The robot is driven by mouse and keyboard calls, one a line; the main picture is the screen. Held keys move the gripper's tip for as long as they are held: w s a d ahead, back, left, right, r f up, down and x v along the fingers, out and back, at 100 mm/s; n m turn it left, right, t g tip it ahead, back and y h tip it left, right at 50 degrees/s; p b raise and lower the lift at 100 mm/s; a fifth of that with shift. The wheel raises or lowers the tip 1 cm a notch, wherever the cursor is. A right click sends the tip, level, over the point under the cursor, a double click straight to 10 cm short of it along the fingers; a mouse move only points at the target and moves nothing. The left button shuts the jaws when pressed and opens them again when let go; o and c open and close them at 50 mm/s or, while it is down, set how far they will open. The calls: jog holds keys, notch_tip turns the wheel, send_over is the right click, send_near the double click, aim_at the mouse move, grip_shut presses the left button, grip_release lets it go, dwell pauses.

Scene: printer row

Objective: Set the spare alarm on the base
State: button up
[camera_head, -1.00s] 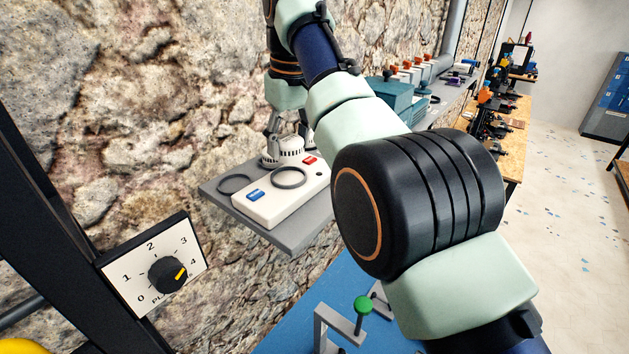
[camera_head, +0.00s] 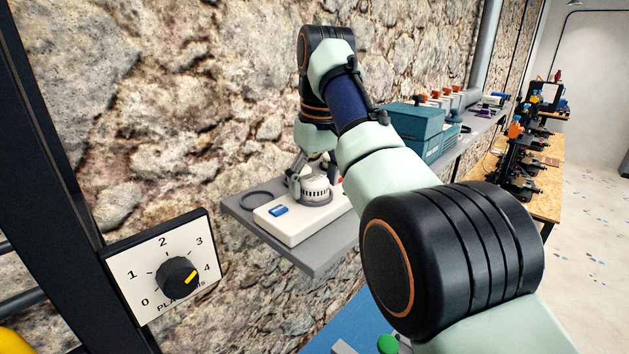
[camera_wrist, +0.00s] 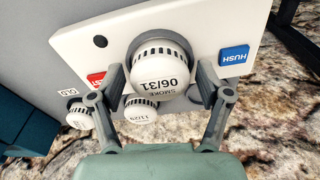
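A round white alarm (camera_wrist: 160,75) marked "SMOKE 06/31" is between the two fingers of my gripper (camera_wrist: 160,84) in the wrist view. The fingers look closed on its sides, though slight gaps show near the tips. In the head view the alarm (camera_head: 313,191) is over the white base panel (camera_head: 290,230), where the grey mounting ring lies. A grey crescent of the ring (camera_wrist: 137,45) shows behind the alarm in the wrist view; whether the alarm touches it is not clear. The panel has a blue HUSH button (camera_wrist: 234,55) and a red button (camera_wrist: 96,78).
A second alarm (camera_wrist: 141,108) marked "11/29" and another alarm (camera_wrist: 80,117) near an OLD label show in the wrist view. A loose ring (camera_head: 257,200) lies on the grey shelf (camera_head: 318,256). Teal boxes (camera_head: 415,125) stand to the right. The stone wall is close behind.

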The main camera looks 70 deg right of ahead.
aim_at(315, 178)
jog(key=r+p, duration=0.1)
jog(key=r, duration=0.1)
jog(key=r+p, duration=0.3)
jog(key=r, duration=0.1)
jog(key=shift+s+a+p, duration=0.15)
jog(key=shift+s+p, duration=0.15)
jog(key=shift+p, duration=0.1)
jog(key=shift+f, duration=0.1)
